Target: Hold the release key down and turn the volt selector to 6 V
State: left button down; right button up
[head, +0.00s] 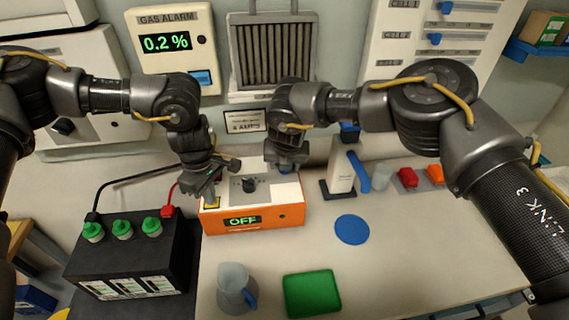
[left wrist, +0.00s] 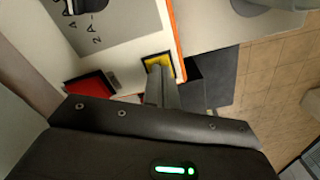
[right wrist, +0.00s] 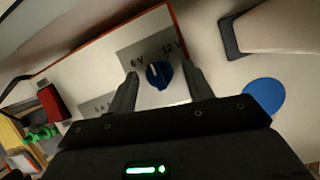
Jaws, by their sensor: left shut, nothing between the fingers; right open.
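The orange and white charger (head: 250,217) reads OFF. In the left wrist view my left gripper (left wrist: 157,72), shut and empty, has its fingertips at the yellow release key (left wrist: 150,59) and covers part of it. Whether the key is pressed down I cannot tell. In the right wrist view the blue volt selector (right wrist: 160,77) sits below the 6 V and 12 V labels. Its white mark points up and left, toward the 6 V side. My right gripper (right wrist: 160,84) is open, one finger on each side of the selector, with gaps showing. In the head view it hides the selector.
Another dark knob (head: 249,185) is on the charger. A black battery (head: 135,265) with green caps stands at left. A jug (head: 234,285), green tray (head: 312,293), blue disc (head: 352,229) and white stand (head: 341,170) are nearby. The bench at right front is clear.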

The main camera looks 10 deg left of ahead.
jog(key=c, duration=1)
jog(key=shift+o, duration=0.2)
jog(key=shift+n, duration=0.4)
jog(key=n, duration=0.1)
jog(key=n+y, duration=0.1)
jog(key=n, duration=0.1)
jog(key=shift+d+g+y, duration=0.15)
jog(key=shift+g+y, duration=0.15)
jog(key=shift+w+n+g+y, duration=0.1)
jog(key=shift+n+g+y, duration=0.2)
jog(key=shift+n, duration=0.9)
jog(key=shift+w+n+g+y, duration=0.1)
jog(key=shift+n+g+y, duration=0.2)
jog(key=shift+n, duration=0.9)
